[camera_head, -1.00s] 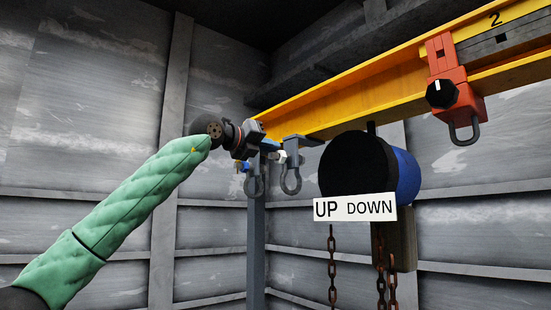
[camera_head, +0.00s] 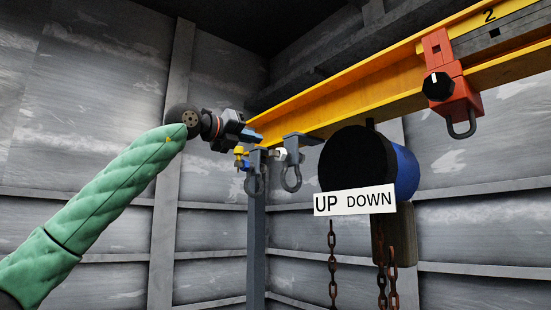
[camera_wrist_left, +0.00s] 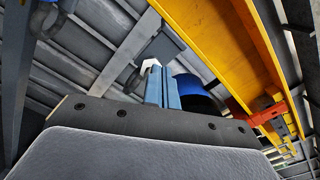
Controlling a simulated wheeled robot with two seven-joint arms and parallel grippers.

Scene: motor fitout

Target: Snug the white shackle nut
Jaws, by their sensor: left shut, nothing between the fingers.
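The white shackle nut (camera_head: 279,154) shows small between two hanging grey shackles, the left shackle (camera_head: 256,180) and the right shackle (camera_head: 291,178), below the end of the yellow beam. In the left wrist view a white piece, seemingly the nut (camera_wrist_left: 150,63), shows just past my fingertips, partly covered by them. My left gripper (camera_head: 257,138) is just left of and above the nut at the beam's end. Its blue-grey fingers are together in the wrist view (camera_wrist_left: 163,72), with nothing between them. I cannot tell whether they touch the nut. My right gripper is not in view.
A yellow piece (camera_head: 239,153) and a blue piece (camera_head: 247,165) sit beside the left shackle. The yellow beam (camera_head: 350,95) runs up right to a red clamp (camera_head: 451,90). A blue-black hoist drum (camera_head: 405,175) with an UP DOWN sign (camera_head: 355,201) and chains hangs right.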

